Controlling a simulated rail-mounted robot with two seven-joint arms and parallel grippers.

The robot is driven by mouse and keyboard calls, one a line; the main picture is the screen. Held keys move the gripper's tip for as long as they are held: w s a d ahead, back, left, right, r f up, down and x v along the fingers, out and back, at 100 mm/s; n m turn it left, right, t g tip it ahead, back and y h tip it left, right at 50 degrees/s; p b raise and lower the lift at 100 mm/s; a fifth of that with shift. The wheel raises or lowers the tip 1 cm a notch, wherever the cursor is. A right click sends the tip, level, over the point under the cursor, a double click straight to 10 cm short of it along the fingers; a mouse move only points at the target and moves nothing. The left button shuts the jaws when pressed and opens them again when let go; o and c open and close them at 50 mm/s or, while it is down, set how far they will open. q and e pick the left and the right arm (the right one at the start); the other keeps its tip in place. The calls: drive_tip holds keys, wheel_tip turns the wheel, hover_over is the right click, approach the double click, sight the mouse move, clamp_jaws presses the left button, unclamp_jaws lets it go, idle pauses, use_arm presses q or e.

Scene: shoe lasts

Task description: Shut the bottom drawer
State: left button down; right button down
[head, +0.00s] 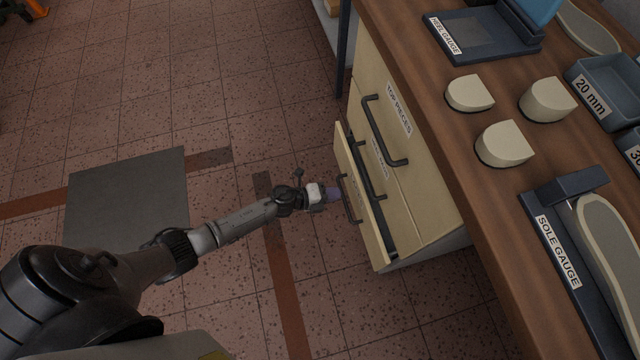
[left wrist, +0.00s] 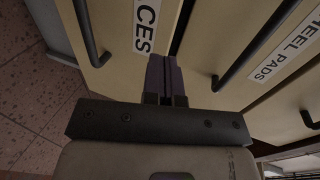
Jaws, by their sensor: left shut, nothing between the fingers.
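The bottom drawer (head: 371,232) stands pulled out a little from the cream cabinet, with a dark gap behind its front panel. Its front also shows in the left wrist view (left wrist: 115,65), with a label ending in "CES" and a black handle. My left gripper (head: 333,194) is shut and empty, its purple fingers pointing at this front beside the handle. The fingertips (left wrist: 165,65) overlap the front in the left wrist view; I cannot tell whether they touch. My right gripper is not in view.
The "HEEL PADS" drawer (left wrist: 262,65) and the "TOP PIECES" drawer (head: 410,160) sit above, looking closed. The wooden worktop (head: 460,185) holds gauges, pale heel blocks and trays. The tiled floor left of the cabinet is clear, with a grey mat (head: 125,195).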

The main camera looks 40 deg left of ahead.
sight(359, 189)
use_arm(q)
drive_tip(key=b+x, duration=0.1)
drive_tip(key=x, duration=0.3)
drive_tip(key=shift+d+r, duration=0.1)
drive_tip(key=shift+w+d+r+b, duration=0.1)
drive_tip(key=shift+w+d+b, duration=0.3)
drive_tip(key=shift+w+d, duration=0.35)
drive_tip(key=shift+w+a, duration=0.1)
